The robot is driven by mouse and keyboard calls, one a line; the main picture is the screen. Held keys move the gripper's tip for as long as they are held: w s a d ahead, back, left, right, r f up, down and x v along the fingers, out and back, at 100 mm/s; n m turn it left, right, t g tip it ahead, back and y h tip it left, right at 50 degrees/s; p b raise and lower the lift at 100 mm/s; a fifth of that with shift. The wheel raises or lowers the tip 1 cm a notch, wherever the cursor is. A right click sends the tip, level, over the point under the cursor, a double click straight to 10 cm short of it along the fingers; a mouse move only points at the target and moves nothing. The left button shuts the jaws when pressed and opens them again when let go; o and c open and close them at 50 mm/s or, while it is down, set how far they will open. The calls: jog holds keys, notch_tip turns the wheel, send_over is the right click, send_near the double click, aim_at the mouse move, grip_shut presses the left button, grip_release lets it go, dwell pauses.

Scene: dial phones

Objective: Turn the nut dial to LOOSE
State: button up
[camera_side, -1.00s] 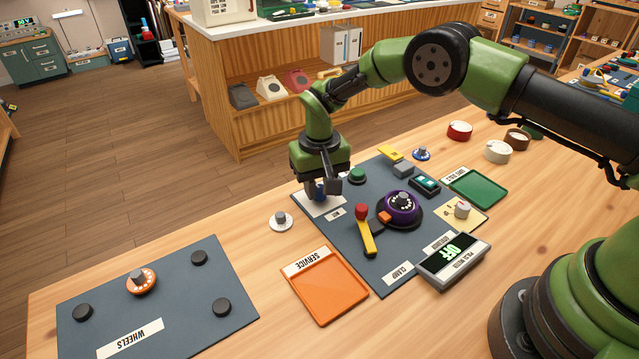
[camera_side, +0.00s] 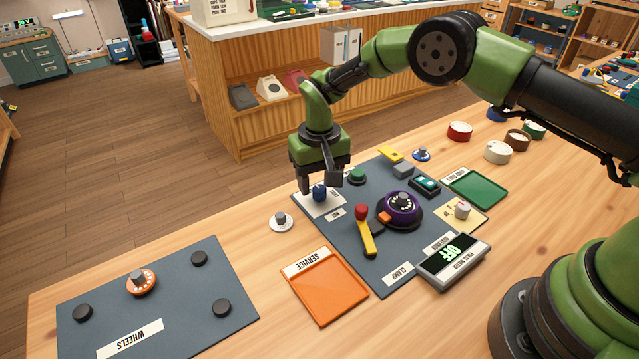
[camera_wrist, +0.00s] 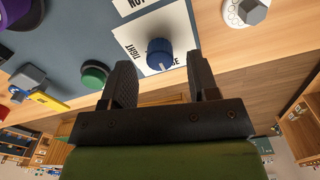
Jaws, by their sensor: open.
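The nut dial is a blue knob (camera_side: 319,194) on a white plate (camera_side: 325,208) at the far left corner of the grey panel. In the wrist view the knob (camera_wrist: 159,50) shows a small white mark on its lower right edge, on the side where a partly hidden word ends in "SE". The word "TIGHT" is at its left on the plate (camera_wrist: 130,42). My gripper (camera_side: 319,180) is open and empty just above the knob. In the wrist view its two fingers (camera_wrist: 161,72) stand apart on either side, below the knob.
A green button (camera_side: 357,175), a red-topped yellow lever (camera_side: 366,235) and a purple dial (camera_side: 402,209) share the panel. A white dial (camera_side: 281,222) sits on bare wood to the left. An orange tray (camera_side: 325,287) lies in front.

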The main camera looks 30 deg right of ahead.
notch_tip(320, 180, up, 8)
jog(key=shift+r, duration=0.2)
notch_tip(320, 180, up, 9)
jog(key=t, duration=0.1)
send_over(319, 189)
jog(key=s+d, duration=0.2)
jog(key=s+d+r+t+y, duration=0.1)
jog(key=s+d+r+t, duration=0.1)
jog(key=s+r, duration=0.6)
jog(key=s+d+r+t, duration=0.1)
jog(key=s+t, duration=0.1)
jog(key=s, duration=0.6)
jog(key=s+d+r+m+t+y, duration=0.1)
jog(key=s+d+t, duration=0.1)
jog(key=s, duration=0.7)
jog(key=shift+s+r+m, duration=0.25)
jog(key=shift+r+m, duration=0.05)
jog(key=shift+r, duration=0.05)
